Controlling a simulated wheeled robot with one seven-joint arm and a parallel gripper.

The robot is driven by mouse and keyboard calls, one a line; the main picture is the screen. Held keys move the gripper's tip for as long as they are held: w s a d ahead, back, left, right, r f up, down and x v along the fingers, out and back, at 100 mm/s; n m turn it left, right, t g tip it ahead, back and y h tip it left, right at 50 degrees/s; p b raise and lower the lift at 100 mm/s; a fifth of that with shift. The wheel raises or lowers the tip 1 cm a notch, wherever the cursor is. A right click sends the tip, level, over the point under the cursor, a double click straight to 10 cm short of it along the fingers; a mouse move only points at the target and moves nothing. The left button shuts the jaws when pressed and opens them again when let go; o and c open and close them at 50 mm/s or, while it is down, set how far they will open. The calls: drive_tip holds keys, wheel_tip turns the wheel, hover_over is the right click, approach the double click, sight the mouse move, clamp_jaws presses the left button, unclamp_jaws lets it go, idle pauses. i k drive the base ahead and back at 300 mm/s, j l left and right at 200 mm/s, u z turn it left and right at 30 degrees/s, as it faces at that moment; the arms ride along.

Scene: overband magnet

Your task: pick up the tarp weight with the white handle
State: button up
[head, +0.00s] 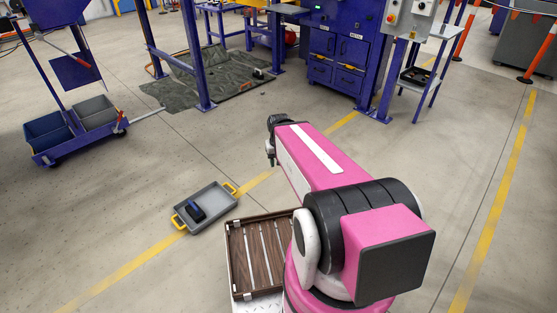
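A dark grey-green tarp (205,80) lies rumpled on the floor at the back, between the blue posts of a frame. A small dark object with a pale spot (258,73) sits on its right part; it is too small to tell whether it is a weight with a white handle. My gripper (270,157) is at the far end of my pink arm, in mid-picture, well short of the tarp. It is mostly hidden by the arm, and its fingers are too unclear to show their opening.
A grey tray (218,198) with yellow handles stands on the floor, holding a dark blue object (196,212). A brown slatted tray (237,262) is beside my arm. Open floor lies between me and the tarp.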

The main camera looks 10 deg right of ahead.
sight(256, 75)
drive_tip(key=i+l+z, duration=0.3)
drive_tip(key=i+l, duration=1.1)
drive_tip(key=i+j+z, duration=0.15)
drive_tip(key=i, duration=0.35)
drive_tip(key=i+j+z, duration=0.15)
drive_tip(key=i, duration=0.35)
drive_tip(key=i+j+z, duration=0.15)
drive_tip(key=i, duration=0.35)
drive_tip(key=i+j+z, duration=0.15)
drive_tip(key=i+j, duration=0.2)
drive_tip(key=i, duration=0.15)
drive_tip(key=i+j, duration=0.15)
drive_tip(key=j, duration=0.2)
drive_tip(key=i+j+z, duration=0.1)
drive_tip(key=j, duration=0.25)
drive_tip(key=i+j, duration=0.2)
drive_tip(key=j, duration=0.15)
drive_tip(key=i+j+z, duration=0.1)
drive_tip(key=j, duration=0.25)
drive_tip(key=i+j, duration=0.15)
drive_tip(key=j, duration=0.25)
drive_tip(key=i+j+z, duration=0.1)
drive_tip(key=j, duration=0.25)
